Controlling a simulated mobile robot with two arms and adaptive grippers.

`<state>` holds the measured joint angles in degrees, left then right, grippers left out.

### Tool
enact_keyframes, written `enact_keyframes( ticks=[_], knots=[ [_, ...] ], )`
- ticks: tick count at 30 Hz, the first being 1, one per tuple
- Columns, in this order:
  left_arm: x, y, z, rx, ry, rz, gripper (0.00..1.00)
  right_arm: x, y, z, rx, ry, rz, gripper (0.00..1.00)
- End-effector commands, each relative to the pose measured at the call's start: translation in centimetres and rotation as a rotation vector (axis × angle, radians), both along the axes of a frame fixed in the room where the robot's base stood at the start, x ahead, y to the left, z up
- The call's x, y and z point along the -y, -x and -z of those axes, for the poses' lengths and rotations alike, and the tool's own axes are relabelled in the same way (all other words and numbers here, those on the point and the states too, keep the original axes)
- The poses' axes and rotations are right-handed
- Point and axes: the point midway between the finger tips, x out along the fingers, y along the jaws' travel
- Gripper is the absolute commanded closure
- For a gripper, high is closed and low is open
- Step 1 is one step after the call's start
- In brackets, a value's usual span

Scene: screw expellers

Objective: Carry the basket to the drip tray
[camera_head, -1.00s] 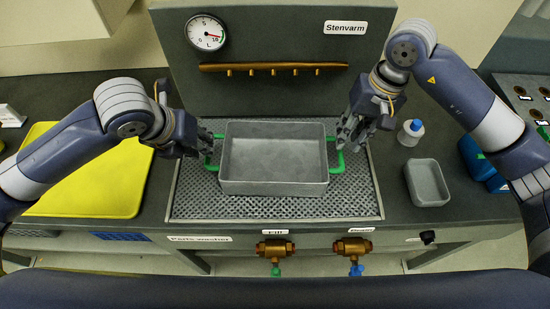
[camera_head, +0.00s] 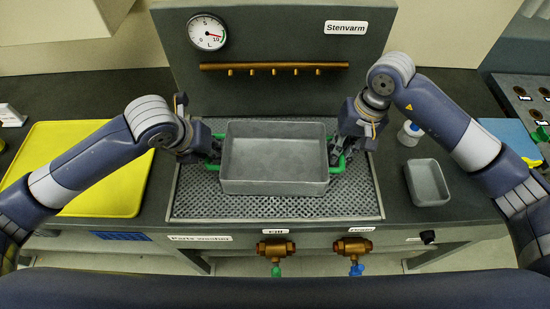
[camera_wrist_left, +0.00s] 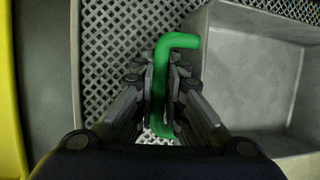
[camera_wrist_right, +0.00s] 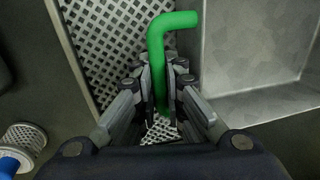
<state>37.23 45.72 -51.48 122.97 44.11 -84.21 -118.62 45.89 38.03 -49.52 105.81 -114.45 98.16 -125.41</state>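The basket (camera_head: 274,186) is a grey rectangular open container with a green handle at each end. It sits level on the perforated grate of the parts washer and looks empty. My left gripper (camera_wrist_left: 161,85) is shut on the left green handle (camera_wrist_left: 180,41), with a finger against each side. My right gripper (camera_wrist_right: 161,88) is shut on the right green handle (camera_wrist_right: 175,20) in the same way. In the head view the left gripper (camera_head: 210,150) and right gripper (camera_head: 337,150) flank the basket. A flat yellow tray (camera_head: 75,145) lies to the left, partly behind my left arm.
The perforated grate (camera_head: 275,208) surrounds the basket. A panel with a gauge (camera_head: 207,32) and a brass pipe (camera_head: 270,67) rises behind. Brass valves (camera_head: 275,249) are at the front.

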Motion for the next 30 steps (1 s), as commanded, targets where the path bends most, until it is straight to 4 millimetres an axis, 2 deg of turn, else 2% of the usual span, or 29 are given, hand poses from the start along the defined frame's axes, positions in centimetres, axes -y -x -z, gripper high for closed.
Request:
enact_keyframes(
  ticks=[13, 30],
  knots=[
    [0.0, -0.1, -0.7, 0.002, 0.000, 0.000, 1.00, 0.0, 0.0, -0.7, 0.002, 0.000, 0.000, 1.00],
    [0.0, 0.0, -5.1, 0.002, 0.000, 0.000, 1.00, 0.0, 0.0, -5.0, 0.001, 0.000, 0.001, 1.00]
  ],
)
